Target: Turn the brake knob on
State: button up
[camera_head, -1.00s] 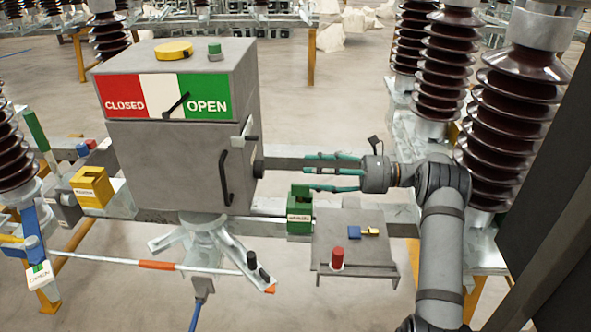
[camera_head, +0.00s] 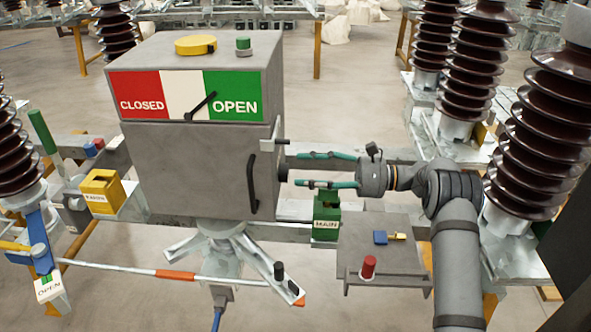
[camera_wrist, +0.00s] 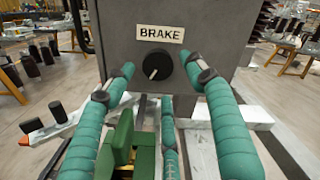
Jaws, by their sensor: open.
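The brake knob (camera_wrist: 157,65) is a round black knob with a white pointer line, under a "BRAKE" label (camera_wrist: 160,34) on the side of a grey cabinet. The pointer is tilted off vertical. In the head view the knob (camera_head: 283,173) shows edge-on at the cabinet's right side. My gripper (camera_head: 298,170) has teal fingers and is open, with its fingertips close to the knob. In the wrist view the fingers (camera_wrist: 158,85) spread to the left, right and below the knob. I see no finger clearly touching it.
The grey cabinet (camera_head: 190,165) carries a CLOSED/OPEN plate (camera_head: 185,95) and a black door handle (camera_head: 252,184). A green "MAIN" block (camera_head: 326,218) sits below my gripper. A grey shelf (camera_head: 385,255) holds a red knob (camera_head: 369,266) and a blue padlock (camera_head: 380,238). Brown insulators (camera_head: 545,120) stand at the right.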

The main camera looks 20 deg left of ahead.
aim_at(284, 168)
jog(key=x, duration=0.3)
jog(key=shift+a, duration=0.2)
jog(key=shift+c, duration=0.5)
jog(key=shift+r, duration=0.15)
jog(key=c, duration=1)
